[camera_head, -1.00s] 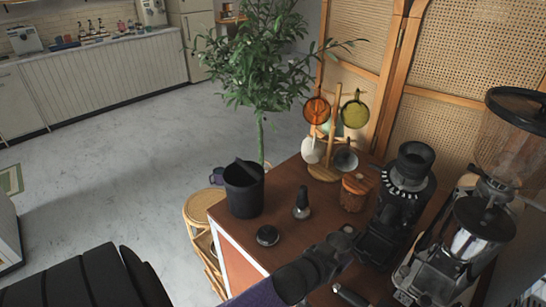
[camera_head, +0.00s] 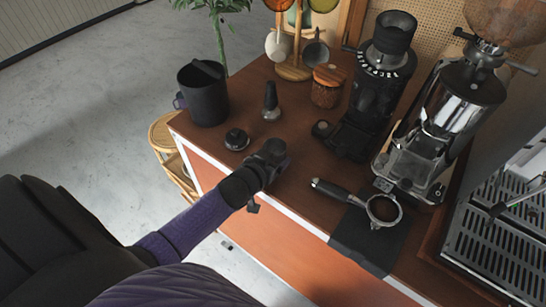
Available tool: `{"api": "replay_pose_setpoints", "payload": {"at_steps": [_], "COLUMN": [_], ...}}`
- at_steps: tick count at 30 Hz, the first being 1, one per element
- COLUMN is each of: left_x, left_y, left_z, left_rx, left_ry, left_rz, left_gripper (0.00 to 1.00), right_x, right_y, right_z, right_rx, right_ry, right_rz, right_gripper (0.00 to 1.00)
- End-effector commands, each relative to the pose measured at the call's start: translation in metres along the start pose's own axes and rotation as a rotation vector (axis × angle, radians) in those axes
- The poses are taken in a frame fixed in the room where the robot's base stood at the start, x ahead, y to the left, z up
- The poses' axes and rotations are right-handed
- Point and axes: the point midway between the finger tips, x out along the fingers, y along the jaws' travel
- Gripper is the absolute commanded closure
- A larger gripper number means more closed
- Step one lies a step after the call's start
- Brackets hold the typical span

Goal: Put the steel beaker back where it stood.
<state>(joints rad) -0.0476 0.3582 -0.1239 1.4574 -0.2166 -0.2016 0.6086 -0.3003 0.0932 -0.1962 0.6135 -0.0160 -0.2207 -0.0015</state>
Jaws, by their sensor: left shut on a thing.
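My left gripper (camera_head: 270,154) is shut at the counter's front edge, just right of a small round black tamper-like piece (camera_head: 236,139). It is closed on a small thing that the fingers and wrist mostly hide. I take this to be the steel beaker, but I cannot make out its shape or whether it touches the counter. No other separate steel beaker stands out on the counter. My right gripper is not in view.
The brown counter (camera_head: 295,185) holds a black bin (camera_head: 204,95), a small dark bottle-like tool (camera_head: 271,103), a wooden-lidded jar (camera_head: 327,87), a black grinder (camera_head: 375,85) and a steel grinder (camera_head: 455,105). A portafilter (camera_head: 383,208) lies on a black mat (camera_head: 350,238). An espresso machine (camera_head: 505,240) is at right.

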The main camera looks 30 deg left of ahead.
Motion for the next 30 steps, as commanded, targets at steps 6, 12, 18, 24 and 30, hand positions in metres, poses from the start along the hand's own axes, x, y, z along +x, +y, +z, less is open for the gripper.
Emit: {"api": "replay_pose_setpoints", "payload": {"at_steps": [6,12,18,24,30], "left_x": [0.001,0.001,-0.024,-0.076,-0.114], "left_y": [0.0,0.0,0.0,0.0,0.0], "left_z": [0.003,0.002,-0.003,-0.003,-0.001], "left_rx": [0.0,0.0,-0.001,-0.002,-0.002], "left_ry": [-0.001,0.0,-0.002,-0.004,-0.002], "left_rz": [0.0,0.0,0.001,0.0,-0.001], "left_gripper": [0.0,0.0,0.0,0.0,0.0], "right_x": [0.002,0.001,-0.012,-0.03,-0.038], "right_y": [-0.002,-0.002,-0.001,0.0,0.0], "right_z": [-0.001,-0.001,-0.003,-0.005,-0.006], "right_rx": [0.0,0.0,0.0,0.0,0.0], "right_ry": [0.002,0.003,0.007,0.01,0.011], "right_rz": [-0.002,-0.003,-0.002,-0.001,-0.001], "right_gripper": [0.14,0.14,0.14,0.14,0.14]}}
